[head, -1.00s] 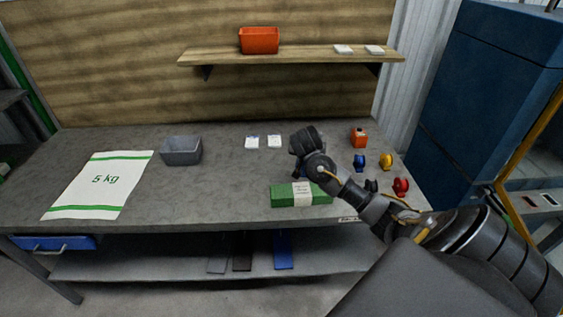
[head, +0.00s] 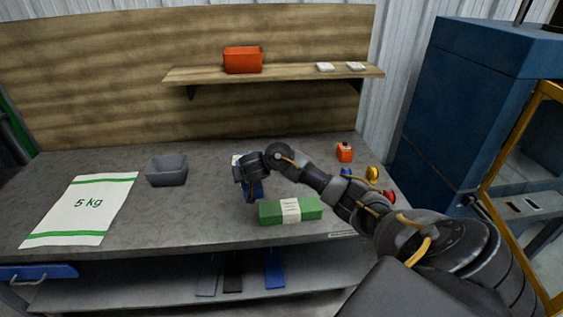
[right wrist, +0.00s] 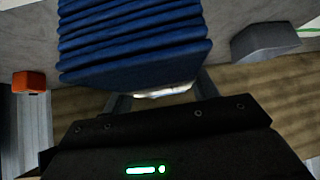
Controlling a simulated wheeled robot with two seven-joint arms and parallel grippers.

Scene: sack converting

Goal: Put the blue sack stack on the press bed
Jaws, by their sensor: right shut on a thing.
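The blue sack stack (head: 255,189) is mostly hidden behind my right gripper (head: 247,178) in the head view. In the right wrist view the ribbed blue stack (right wrist: 135,40) fills the top middle, with a pale band at its near edge. My right gripper (right wrist: 160,92) is shut on it, with a finger at each side of the band. Whether the stack touches the table is unclear. The tall blue machine (head: 470,90) at the right, with a yellow frame, looks like the press; its bed cannot be made out clearly. My left gripper is not in view.
A green banded stack (head: 272,213) lies just right of my gripper on the grey table. A grey bin (head: 166,170) and a white 5 kg sack (head: 90,207) lie left. An orange bottle-like item (head: 345,152) and small coloured items are right. A shelf (head: 290,75) hangs above.

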